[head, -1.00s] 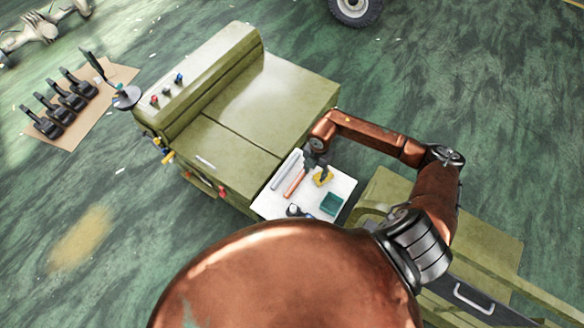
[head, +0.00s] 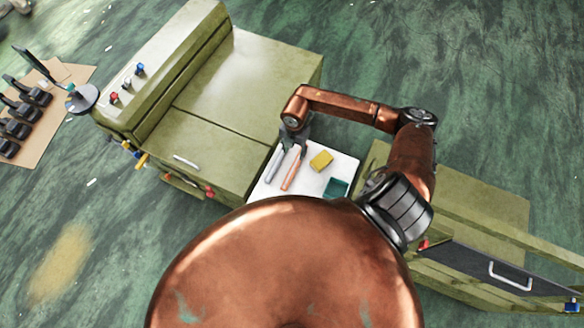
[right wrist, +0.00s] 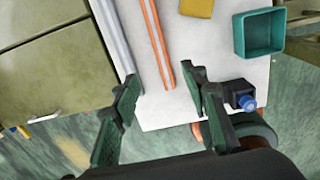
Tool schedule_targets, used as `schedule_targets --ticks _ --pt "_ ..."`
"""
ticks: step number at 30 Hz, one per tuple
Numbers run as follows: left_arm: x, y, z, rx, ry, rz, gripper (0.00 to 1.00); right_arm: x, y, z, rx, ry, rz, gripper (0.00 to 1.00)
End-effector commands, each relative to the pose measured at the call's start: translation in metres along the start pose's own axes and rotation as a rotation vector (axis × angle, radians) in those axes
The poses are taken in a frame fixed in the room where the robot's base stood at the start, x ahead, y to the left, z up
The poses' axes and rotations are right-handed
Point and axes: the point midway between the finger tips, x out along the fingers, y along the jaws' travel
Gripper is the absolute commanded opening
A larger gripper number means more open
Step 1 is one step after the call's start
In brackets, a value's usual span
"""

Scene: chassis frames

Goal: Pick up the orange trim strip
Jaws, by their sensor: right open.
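The orange trim strip (head: 291,172) lies on a white board (head: 309,184), beside a grey strip (head: 275,162). In the right wrist view, the orange strip (right wrist: 156,40) runs from the top edge to between my fingertips in the picture. My right gripper (right wrist: 161,80) is open and empty, its fingers either side of the strip's near end. I cannot tell its height above the board. The grey strip (right wrist: 115,40) reaches close to the left finger. In the head view my right gripper (head: 294,143) is over the far ends of the strips. My left gripper is not in view.
A yellow block (head: 321,160) and a teal open box (head: 335,188) sit right of the strips. A dark block with a blue knob (right wrist: 247,102) is close to the right finger. A green cabinet (head: 215,150) adjoins the board on the left.

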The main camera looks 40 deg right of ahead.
Motion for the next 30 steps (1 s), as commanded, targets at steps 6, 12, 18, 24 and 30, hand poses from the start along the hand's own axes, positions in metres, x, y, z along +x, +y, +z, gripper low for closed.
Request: schedule_targets --ticks 6,12,18,24,30 --pt "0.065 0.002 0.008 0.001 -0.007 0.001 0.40 0.070 -0.004 -0.001 0.003 0.006 -0.010 0.41" --pt "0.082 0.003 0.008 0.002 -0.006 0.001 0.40 0.089 -0.006 0.000 0.006 0.007 -0.014 0.41" --pt "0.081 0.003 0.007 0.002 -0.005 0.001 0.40 0.105 -0.007 -0.001 0.008 0.009 -0.016 0.41" --pt "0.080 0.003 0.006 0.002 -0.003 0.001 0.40 0.125 -0.007 0.000 0.007 0.009 -0.016 0.41" --pt "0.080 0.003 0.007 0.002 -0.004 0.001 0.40 0.154 -0.006 0.003 0.006 0.009 -0.015 0.41"
